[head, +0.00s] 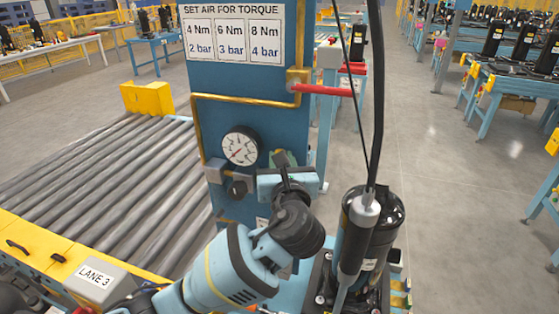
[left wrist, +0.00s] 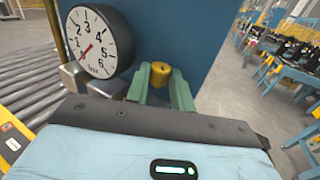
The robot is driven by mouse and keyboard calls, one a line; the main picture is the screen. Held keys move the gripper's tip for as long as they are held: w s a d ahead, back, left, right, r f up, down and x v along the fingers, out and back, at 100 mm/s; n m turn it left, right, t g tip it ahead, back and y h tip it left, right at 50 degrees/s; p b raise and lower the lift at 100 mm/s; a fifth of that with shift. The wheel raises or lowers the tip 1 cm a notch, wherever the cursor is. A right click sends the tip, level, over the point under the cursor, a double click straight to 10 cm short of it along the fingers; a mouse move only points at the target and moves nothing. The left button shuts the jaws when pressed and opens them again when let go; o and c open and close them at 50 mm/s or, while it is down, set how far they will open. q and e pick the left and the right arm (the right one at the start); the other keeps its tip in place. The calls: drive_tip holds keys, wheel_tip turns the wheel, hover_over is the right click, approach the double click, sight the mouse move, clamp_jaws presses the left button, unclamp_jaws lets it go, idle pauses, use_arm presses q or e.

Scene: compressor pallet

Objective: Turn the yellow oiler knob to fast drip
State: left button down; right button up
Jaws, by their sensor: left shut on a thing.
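The yellow oiler knob (left wrist: 160,73) sits between the two green fingers of my left gripper (left wrist: 161,88) in the left wrist view. The gripper is shut on it, with a finger on each side. In the head view my left gripper (head: 283,158) reaches the blue column (head: 240,80), just right of the round gauge. There the gripper body and fingers hide the knob. I cannot read any drip setting on the knob. My right gripper is not in view.
The white gauge (head: 240,147) is close left of my gripper, above grey fittings (head: 236,183). A red-handled valve (head: 318,89) juts from the column's right side. A black compressor (head: 385,215) and a hanging tool (head: 358,235) stand right of my arm. Rollers (head: 100,185) lie left.

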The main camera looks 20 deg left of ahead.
use_arm(q)
drive_tip(key=shift+d+n+g+y, duration=0.1)
drive_tip(key=shift+n+g+y, duration=0.3)
drive_tip(key=shift+n+y, duration=0.25)
drive_tip(key=c, duration=1.5)
unclamp_jaws()
drive_tip(key=v, duration=0.7)
drive_tip(key=shift+s+d, duration=0.2)
drive_tip(key=shift+s, duration=0.1)
drive_tip(key=shift+f, duration=0.1)
